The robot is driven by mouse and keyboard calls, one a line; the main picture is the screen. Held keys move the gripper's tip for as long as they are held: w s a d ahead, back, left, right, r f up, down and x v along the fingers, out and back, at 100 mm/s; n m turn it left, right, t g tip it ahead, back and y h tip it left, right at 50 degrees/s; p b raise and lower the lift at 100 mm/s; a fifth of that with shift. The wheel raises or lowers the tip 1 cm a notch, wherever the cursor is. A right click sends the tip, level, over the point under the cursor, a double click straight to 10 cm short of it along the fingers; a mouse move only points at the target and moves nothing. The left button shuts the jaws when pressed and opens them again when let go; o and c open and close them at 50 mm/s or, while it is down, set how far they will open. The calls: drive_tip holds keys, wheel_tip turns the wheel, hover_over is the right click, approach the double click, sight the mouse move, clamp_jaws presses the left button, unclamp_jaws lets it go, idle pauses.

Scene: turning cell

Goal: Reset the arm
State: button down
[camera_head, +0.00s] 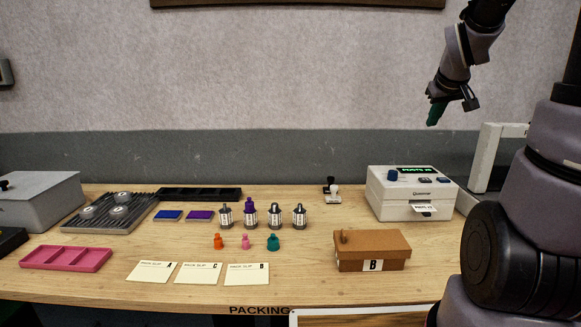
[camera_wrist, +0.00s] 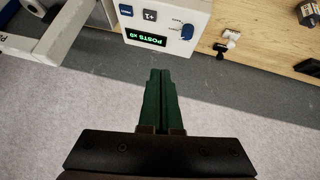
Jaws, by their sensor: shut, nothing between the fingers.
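My gripper (camera_head: 434,115) is raised in the air at the upper right in the head view, in front of the wall and above the white label machine. Its green fingers are together and hold nothing. In the wrist view my gripper (camera_wrist: 160,75) points toward the grey wall band, with the fingers side by side and apart from everything. My arm comes up from the right edge in the head view.
Below my gripper stands the white label machine (camera_head: 405,205). A brown box (camera_head: 372,262) marked B, a pink tray (camera_head: 50,258), a dark ribbed tray (camera_head: 85,222) and several small bottles stand on the wooden bench (camera_head: 300,250). The air around my gripper is clear.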

drive_tip(key=s+a+r+m+y, duration=0.2)
drive_tip(key=s+a, duration=0.4)
drive_tip(key=s, duration=0.4)
drive_tip(key=s+a+r+m+y, duration=0.2)
drive_tip(key=s+a+r, duration=0.1)
drive_tip(key=s+a, duration=0.4)
drive_tip(key=s, duration=0.3)
drive_tip(key=shift+a+r+m+g, duration=0.2)
drive_tip(key=shift+a+m+g, duration=0.1)
drive_tip(key=shift+m+g, duration=0.1)
